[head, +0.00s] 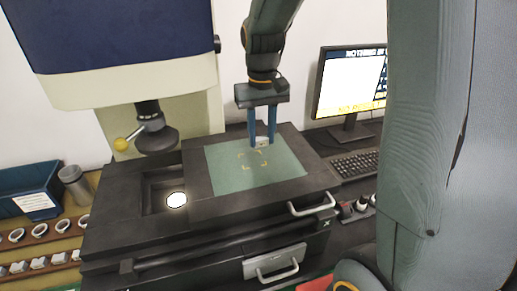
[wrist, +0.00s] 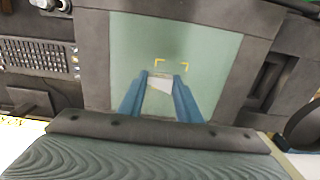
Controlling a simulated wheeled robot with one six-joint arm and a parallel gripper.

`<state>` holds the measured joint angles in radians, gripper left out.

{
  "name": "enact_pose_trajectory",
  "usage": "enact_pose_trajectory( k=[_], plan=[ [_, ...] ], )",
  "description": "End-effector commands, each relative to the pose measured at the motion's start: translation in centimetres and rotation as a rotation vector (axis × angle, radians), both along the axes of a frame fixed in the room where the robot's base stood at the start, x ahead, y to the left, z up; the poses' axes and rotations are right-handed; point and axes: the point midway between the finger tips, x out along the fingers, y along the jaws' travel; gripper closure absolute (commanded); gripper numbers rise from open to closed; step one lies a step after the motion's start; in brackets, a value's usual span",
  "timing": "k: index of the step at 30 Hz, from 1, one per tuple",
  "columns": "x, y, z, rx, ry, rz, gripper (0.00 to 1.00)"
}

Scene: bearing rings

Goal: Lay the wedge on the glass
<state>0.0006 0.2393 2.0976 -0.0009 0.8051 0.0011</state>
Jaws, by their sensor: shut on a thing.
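The glass (head: 220,165) is a pale green plate set in the dark stage, with yellow corner marks on it; it also shows in the wrist view (wrist: 210,50). My gripper (head: 262,143) points down over the far part of the glass, its blue fingers shut on the wedge (head: 262,142). The wedge is a small whitish block, and in the wrist view (wrist: 160,83) it sits between the fingertips (wrist: 159,79), close beside the yellow marks. I cannot tell whether the wedge touches the glass.
A lens column (head: 155,132) hangs left of the glass, above a bright round light (head: 176,199). A monitor (head: 350,82) and keyboard (head: 357,165) stand at the right. Racks of rings and blocks (head: 38,232) and a blue bin (head: 30,190) are at the left.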

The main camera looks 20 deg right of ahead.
Motion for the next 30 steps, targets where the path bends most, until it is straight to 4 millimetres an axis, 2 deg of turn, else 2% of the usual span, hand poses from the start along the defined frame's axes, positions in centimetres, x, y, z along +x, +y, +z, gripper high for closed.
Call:
enact_pose_trajectory(
  k=[13,27,28,30],
  plan=[
    [-0.1,0.1,-5.1,0.0,0.003,0.002,0.94],
    [0.0,0.1,-5.9,0.0,0.0,0.002,0.94],
    [0.0,0.1,-5.9,0.0,0.0,0.002,0.64],
    [0.0,0.1,-5.8,0.0,0.0,0.002,0.52]
  ],
)
